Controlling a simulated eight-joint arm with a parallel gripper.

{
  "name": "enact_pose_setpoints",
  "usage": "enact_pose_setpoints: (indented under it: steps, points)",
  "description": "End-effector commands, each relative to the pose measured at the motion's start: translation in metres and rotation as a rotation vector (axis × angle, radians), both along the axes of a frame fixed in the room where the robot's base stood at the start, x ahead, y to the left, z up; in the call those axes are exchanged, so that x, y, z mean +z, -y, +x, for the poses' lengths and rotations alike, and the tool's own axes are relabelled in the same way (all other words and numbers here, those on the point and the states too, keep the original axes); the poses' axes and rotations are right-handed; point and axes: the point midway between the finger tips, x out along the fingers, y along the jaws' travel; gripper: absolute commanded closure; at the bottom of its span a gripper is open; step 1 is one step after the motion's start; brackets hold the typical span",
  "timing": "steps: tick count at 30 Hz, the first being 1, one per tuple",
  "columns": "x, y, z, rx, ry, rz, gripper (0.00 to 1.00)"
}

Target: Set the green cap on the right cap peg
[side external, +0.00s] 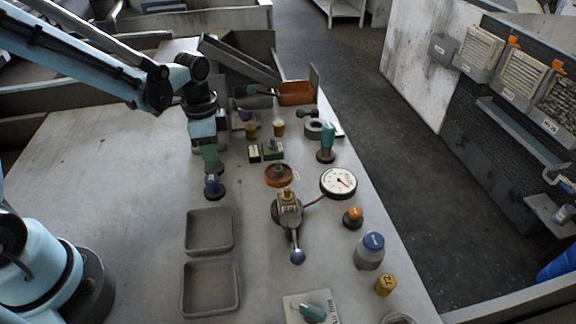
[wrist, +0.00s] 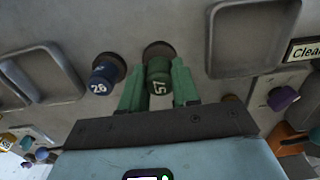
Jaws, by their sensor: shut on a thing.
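The green cap (wrist: 158,74), marked with a number, is between the two green fingers of my gripper (wrist: 158,88). The gripper is shut on it, a finger on each side. A dark round peg base (wrist: 158,49) shows just beyond the cap, in line with it; the cap and fingers hide the peg itself. I cannot tell whether the cap touches the peg. The blue cap (wrist: 104,73) stands on the neighbouring dark base, left of my gripper. In the side view my gripper (side external: 210,157) points down, just behind the blue cap (side external: 213,184).
Two empty grey trays (side external: 184,246) lie in front of the blue cap. A lever with a blue knob (side external: 297,257), an orange dish (side external: 279,176) and a dial gauge (side external: 339,182) stand to the right. The table at left is clear.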

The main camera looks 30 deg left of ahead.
Motion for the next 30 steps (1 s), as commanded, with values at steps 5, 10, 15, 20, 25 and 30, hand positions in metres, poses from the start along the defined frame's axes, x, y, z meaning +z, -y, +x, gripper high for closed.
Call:
enact_pose_setpoints:
  steps: [5,10,15,20,25,30]
  points:
    - [-0.003,0.0,0.0,0.0,0.0,0.0,1.0]
    - [-0.006,0.0,0.0,0.0,0.0,0.0,1.0]
    - [-0.009,0.0,0.0,0.0,0.0,0.0,1.0]
    - [-0.012,0.0,0.0,0.0,0.0,0.0,1.0]
    - [-0.014,0.0,0.0,0.0,0.0,0.0,0.59]
    - [-0.014,0.0,0.0,0.0,0.0,0.0,0.4]
